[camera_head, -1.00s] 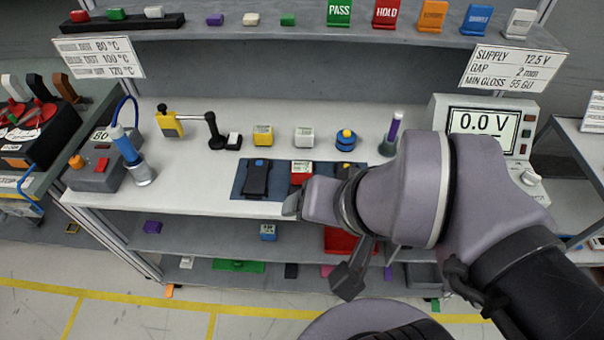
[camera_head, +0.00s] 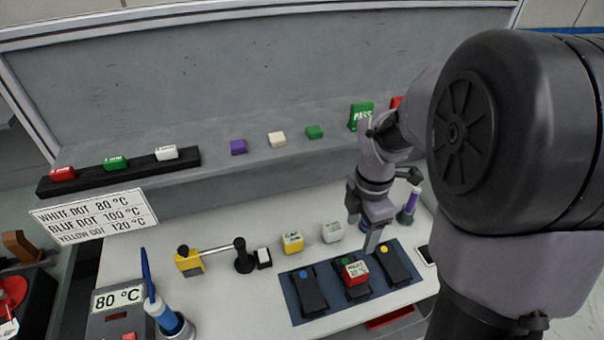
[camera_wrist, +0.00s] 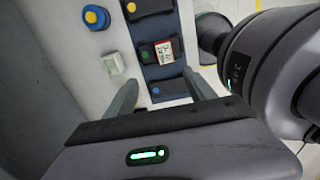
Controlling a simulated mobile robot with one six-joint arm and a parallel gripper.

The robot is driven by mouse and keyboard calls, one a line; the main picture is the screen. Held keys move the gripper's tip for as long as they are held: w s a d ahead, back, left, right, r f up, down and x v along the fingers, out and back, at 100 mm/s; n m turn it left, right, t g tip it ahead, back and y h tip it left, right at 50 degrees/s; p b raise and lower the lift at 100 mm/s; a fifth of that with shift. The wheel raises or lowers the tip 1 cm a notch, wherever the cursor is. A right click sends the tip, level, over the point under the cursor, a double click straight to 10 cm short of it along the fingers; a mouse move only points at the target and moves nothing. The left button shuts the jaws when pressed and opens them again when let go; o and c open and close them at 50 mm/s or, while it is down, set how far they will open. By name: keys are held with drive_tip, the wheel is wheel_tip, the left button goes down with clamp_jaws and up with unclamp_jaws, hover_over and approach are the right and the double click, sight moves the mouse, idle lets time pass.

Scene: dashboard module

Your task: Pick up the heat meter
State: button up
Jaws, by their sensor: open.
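A small red cube with a white lettered top (camera_head: 356,272) appears to be the heat meter, but its lettering is hard to read. It sits on the middle of three black modules on a dark blue mat (camera_head: 297,309). The cube also shows in the wrist view (camera_wrist: 168,50), beyond and between the fingertips. My gripper (camera_head: 368,246) is above the back of the mat, just behind and right of the cube. In the wrist view its fingers (camera_wrist: 162,95) are spread with nothing between them. One finger is hidden in the head view.
The blue-dot module (camera_head: 309,290) and yellow-dot module (camera_head: 394,262) flank the cube. A yellow cube (camera_head: 292,242) and a white cube (camera_head: 332,232) stand behind the mat. A purple-topped tool (camera_head: 408,206) stands at right. The shelf (camera_head: 222,178) runs along the back.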

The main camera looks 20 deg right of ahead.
drive_tip(key=b, duration=0.5)
approach(357, 269)
drive_tip(key=f, duration=0.5)
drive_tip(key=shift+w+d+f, duration=0.2)
drive_tip(key=shift+w+f, duration=0.05)
drive_tip(key=shift+w, duration=0.05)
drive_tip(key=f+b, duration=0.1)
drive_tip(key=f, duration=0.1)
drive_tip(key=f+b, duration=0.1)
drive_tip(key=f, duration=0.1)
drive_tip(key=f+b, duration=0.1)
drive_tip(key=f, duration=0.1)
drive_tip(key=shift+s+a+f, duration=0.15)
drive_tip(key=shift+s, duration=0.15)
drive_tip(key=shift+c, duration=0.6)
drive_tip(key=shift+r, duration=0.2)
clamp_jaws()
